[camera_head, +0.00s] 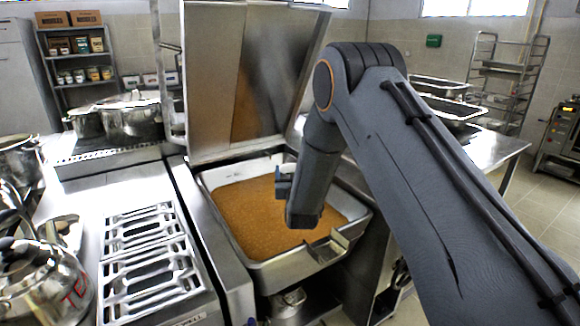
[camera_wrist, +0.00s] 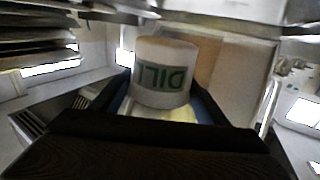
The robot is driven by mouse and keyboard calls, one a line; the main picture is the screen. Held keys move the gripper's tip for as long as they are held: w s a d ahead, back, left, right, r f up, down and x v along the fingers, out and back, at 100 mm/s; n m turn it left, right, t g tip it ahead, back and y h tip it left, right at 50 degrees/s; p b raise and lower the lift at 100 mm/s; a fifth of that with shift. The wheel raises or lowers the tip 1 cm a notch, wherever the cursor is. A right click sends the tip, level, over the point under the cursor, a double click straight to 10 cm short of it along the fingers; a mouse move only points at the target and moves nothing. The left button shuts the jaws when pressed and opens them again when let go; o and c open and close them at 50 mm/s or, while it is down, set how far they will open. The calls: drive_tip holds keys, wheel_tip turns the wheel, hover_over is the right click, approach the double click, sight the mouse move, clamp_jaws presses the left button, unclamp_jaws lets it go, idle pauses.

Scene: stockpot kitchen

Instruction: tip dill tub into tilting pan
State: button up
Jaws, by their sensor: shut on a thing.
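The tilting pan (camera_head: 360,217) stands in the middle of the head view with its lid (camera_head: 215,75) raised. Orange-brown food (camera_head: 250,212) covers its bottom. My gripper (camera_head: 284,182) is over the pan, near its far side. In the wrist view my gripper (camera_wrist: 160,112) is shut around the white dill tub (camera_wrist: 165,53), one finger on each side. The green DILL label reads upside down in that view. The tub is hidden behind my wrist in the head view, so I cannot tell its tilt or whether anything is leaving it.
A slotted metal rack (camera_head: 150,260) lies on the counter left of the pan. A kettle (camera_head: 40,280) stands at the front left, and stockpots (camera_head: 133,118) stand further back. A steel table (camera_head: 490,150) with trays is on the right. The raised lid stands close behind my gripper.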

drive_tip(key=shift+w, duration=0.15)
drive_tip(key=shift+a, duration=0.25)
drive_tip(key=b, duration=0.3)
drive_tip(key=shift+f, duration=0.1)
drive_tip(key=shift+s, duration=0.2)
